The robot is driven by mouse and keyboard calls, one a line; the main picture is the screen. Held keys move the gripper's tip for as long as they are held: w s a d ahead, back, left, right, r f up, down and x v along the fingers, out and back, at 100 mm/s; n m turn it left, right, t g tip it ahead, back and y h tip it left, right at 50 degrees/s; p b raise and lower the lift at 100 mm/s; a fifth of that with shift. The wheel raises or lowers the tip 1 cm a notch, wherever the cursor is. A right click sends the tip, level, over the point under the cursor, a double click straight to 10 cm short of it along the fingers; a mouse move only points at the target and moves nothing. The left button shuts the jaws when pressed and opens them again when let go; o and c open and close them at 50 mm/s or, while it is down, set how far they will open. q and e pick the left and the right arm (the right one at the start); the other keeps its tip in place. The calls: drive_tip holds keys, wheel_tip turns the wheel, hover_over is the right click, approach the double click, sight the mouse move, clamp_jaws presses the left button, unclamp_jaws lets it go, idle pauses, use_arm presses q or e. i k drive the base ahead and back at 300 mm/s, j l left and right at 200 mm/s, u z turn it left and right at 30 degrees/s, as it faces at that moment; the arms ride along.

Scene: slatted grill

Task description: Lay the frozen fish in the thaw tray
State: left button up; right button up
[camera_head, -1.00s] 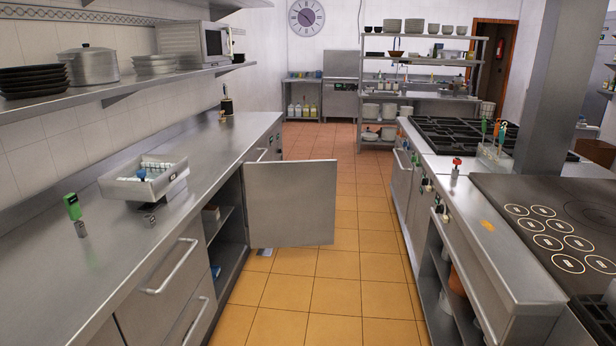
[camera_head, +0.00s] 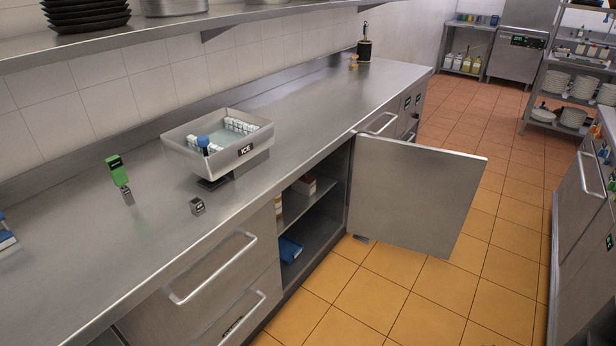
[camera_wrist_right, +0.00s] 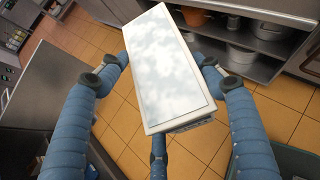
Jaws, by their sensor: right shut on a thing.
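My right gripper (camera_wrist_right: 158,72) is shut on a white rectangular frosted pack (camera_wrist_right: 170,80) in the right wrist view. Its blue fingers press on the pack's two long sides, and another finger is partly hidden below it. I cannot tell whether the pack is the frozen fish; no bare fish shows. A grey tray labelled ICE (camera_head: 258,148) stands on a dark base on the left counter in the head view. It holds white vial-like pieces and a blue-topped item. No tray marked for thawing can be made out. My left gripper is not in view.
A steel cabinet door (camera_head: 415,190) stands open into the aisle. A green-headed device (camera_head: 118,170) and a small metal block (camera_head: 197,206) sit on the counter (camera_head: 310,110). The counter beyond the ICE tray is mostly clear; a shelf (camera_head: 170,32) hangs above it.

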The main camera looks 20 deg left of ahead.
sight(281, 249)
drive_tip(key=i+l+u, duration=0.15)
drive_tip(key=i+u, duration=0.25)
drive_tip(key=i+l+u, duration=0.2)
drive_tip(key=u, duration=0.2)
drive_tip(key=i+l+u, duration=0.2)
drive_tip(key=l+u, duration=0.2)
drive_tip(key=i+l+u, duration=0.2)
drive_tip(key=u, duration=0.2)
drive_tip(key=i+l+u, duration=0.1)
drive_tip(key=l+u, duration=0.35)
drive_tip(key=i+l+u, duration=0.1)
drive_tip(key=l+u, duration=0.35)
drive_tip(key=l, duration=0.35)
drive_tip(key=l+u, duration=0.45)
drive_tip(key=l, duration=0.35)
drive_tip(key=k, duration=0.05)
